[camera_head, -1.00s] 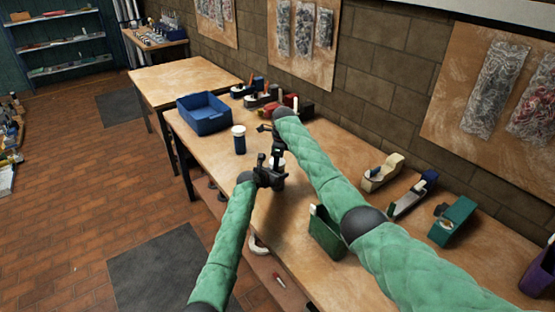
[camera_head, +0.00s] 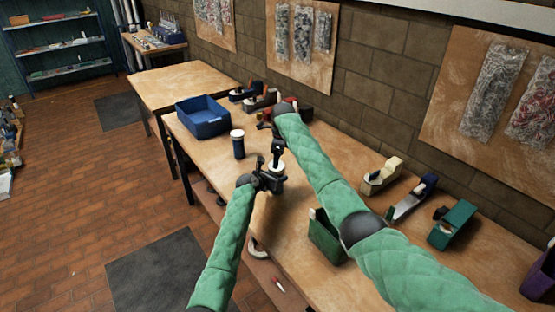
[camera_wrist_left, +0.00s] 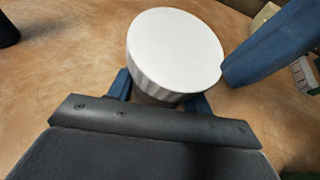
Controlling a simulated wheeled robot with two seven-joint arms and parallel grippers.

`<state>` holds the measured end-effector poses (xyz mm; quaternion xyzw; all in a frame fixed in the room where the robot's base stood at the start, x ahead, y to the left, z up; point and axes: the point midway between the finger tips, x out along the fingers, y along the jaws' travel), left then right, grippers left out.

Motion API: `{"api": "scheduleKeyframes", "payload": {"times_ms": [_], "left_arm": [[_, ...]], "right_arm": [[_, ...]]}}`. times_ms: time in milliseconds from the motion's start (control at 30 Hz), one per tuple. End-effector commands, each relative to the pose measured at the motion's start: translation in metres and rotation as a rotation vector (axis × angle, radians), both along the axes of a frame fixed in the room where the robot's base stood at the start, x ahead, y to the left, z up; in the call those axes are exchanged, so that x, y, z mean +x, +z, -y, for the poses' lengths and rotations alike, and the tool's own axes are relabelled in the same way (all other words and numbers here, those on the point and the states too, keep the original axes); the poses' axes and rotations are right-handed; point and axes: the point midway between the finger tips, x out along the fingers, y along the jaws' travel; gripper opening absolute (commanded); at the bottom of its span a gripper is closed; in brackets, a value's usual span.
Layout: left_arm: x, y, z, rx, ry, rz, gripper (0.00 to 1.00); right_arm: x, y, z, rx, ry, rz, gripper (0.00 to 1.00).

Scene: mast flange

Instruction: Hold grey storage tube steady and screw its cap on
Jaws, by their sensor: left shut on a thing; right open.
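My left gripper (camera_head: 270,181) is shut on the storage tube, above the near part of the bench. In the left wrist view only a short grey strip of the tube (camera_wrist_left: 152,97) shows between the blue fingers. A white cap (camera_wrist_left: 175,48) with a ribbed edge sits over the tube's top; whether it is threaded on I cannot tell. My right gripper (camera_head: 278,149) is open, just above the cap and partly hidden by its arm. A blue finger beside the cap at the right in the left wrist view appears to be its own.
A dark blue tube with a white cap (camera_head: 238,145) stands left of the grippers. Behind it is an open blue bin (camera_head: 203,117). Bench between is clear.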

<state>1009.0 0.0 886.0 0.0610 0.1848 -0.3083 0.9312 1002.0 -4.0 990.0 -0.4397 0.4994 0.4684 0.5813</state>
Motion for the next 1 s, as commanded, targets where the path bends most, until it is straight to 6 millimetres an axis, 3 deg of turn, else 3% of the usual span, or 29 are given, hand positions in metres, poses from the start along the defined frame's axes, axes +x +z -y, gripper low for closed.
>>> {"api": "scheduleKeyframes", "payload": {"times_ms": [33,200,1000], "left_arm": [[0.000,0.000,0.000,0.000,0.000,0.000,0.09],[0.000,0.000,0.000,0.001,0.000,-0.001,0.09],[0.000,-0.001,0.000,0.001,0.000,-0.001,0.09]], "right_arm": [[0.000,0.000,0.000,0.000,0.000,0.001,0.45],[0.000,0.001,0.000,0.000,0.000,0.001,0.15],[0.001,-0.009,-0.001,0.001,-0.001,0.001,0.15]]}}
